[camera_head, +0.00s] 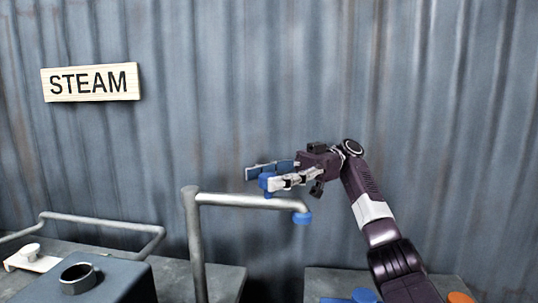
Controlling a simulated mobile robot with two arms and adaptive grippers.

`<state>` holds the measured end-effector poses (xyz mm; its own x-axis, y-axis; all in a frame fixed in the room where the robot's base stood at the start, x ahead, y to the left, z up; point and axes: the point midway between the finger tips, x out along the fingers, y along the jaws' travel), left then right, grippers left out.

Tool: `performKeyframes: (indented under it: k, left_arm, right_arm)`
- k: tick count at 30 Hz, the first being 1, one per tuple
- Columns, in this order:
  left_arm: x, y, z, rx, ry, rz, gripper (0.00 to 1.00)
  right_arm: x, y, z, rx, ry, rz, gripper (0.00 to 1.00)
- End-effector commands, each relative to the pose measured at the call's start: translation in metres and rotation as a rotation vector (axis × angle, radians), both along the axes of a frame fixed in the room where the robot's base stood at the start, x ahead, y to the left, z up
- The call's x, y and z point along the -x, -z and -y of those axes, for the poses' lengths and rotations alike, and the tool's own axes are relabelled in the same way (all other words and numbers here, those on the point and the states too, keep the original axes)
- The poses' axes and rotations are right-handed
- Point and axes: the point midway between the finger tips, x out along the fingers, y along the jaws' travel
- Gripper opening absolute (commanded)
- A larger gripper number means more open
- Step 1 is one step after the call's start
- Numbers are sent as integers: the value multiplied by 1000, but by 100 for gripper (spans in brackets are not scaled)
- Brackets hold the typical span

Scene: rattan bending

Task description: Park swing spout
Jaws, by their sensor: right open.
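The swing spout (235,199) is a grey metal pipe on an upright post (194,250). Its arm runs to the right and ends in a bent-down tip with a blue cap (302,217). A blue piece (267,182) stands on the spout arm. My right gripper (254,178) is open at the spout arm, its fingers pointing left. The fingers appear to be on either side of the blue piece; I cannot tell whether they touch it. My left gripper is not in view.
A blue-grey box with a round metal collar (78,278) stands at the lower left, beside a bent pipe rail (100,222). A STEAM sign (91,82) hangs on the corrugated wall. Blue and orange pieces (460,297) show at the lower right. A dark gap separates the two grey benches.

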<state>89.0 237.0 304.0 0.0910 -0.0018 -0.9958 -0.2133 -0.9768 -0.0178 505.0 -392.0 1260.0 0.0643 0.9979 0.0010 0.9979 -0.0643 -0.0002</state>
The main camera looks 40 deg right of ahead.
Motion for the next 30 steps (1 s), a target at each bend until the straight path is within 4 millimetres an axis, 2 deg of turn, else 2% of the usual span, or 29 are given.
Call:
performKeyframes:
  k: [9, 15, 21, 30]
  left_arm:
    - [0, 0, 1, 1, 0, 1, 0]
    - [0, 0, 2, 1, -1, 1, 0]
    - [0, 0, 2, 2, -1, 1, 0]
    - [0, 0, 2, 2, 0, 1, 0]
  right_arm:
    - [0, -50, 1, 0, 2, 4, 46]
    - [0, -73, 1, -1, 2, 2, 46]
    - [0, -86, 1, -1, 2, 1, 46]
    - [0, -89, 2, -1, 3, 0, 46]
